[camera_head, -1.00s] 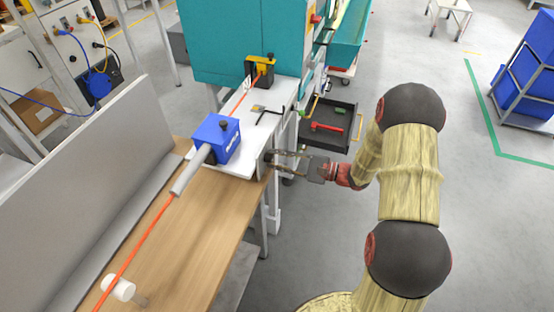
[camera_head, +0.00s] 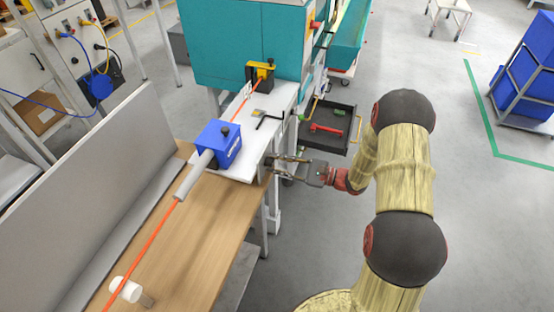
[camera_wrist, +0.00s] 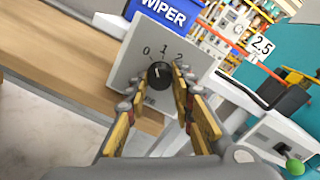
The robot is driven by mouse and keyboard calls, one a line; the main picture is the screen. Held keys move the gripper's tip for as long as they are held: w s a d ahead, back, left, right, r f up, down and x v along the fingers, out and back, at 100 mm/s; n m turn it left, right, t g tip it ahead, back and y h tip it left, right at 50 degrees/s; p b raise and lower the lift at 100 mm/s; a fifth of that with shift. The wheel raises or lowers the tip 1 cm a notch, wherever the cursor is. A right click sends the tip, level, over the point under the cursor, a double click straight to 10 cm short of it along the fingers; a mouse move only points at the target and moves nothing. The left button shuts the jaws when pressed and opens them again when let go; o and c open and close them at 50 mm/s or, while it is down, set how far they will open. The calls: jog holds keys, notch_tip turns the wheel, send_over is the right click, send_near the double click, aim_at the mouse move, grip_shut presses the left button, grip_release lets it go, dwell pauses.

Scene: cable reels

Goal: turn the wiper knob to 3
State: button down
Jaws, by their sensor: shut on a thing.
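The wiper knob (camera_wrist: 159,76) is a small black dial on a light grey panel (camera_wrist: 133,62) in the wrist view. The panel shows the numbers 0, 1 and 2. The 3 is not visible; my right-hand finger covers that side. The knob's small white mark points up, roughly between 0 and 1. My gripper (camera_wrist: 158,80) has a finger on each side of the knob and is shut on it. In the head view my gripper (camera_head: 271,160) reaches the bench's right edge below the blue wiper box (camera_head: 218,145).
An orange cable (camera_head: 152,243) runs along the wooden bench (camera_head: 190,250) through the wiper box to the teal machine (camera_head: 235,45).

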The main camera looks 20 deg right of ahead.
jog(key=m+p, duration=0.4)
jog(key=shift+r+m, duration=0.15)
jog(key=shift+m, duration=0.25)
jog(key=m+p, duration=0.4)
jog(key=m, duration=0.1)
jog(key=shift+m+t+p, duration=0.3)
jog(key=shift+p, duration=0.05)
jog(key=m+p, duration=0.3)
jog(key=m, duration=0.2)
jog(key=shift+s+m, duration=0.1)
jog(key=shift+m, duration=0.2)
jog(key=m+p, duration=0.2)
jog(key=m, duration=0.3)
jog(key=shift+m+h+p, duration=0.3)
jog(key=shift+p, duration=0.05)
jog(key=shift+f, duration=0.2)
jog(key=c, duration=1.5)
grip_release()
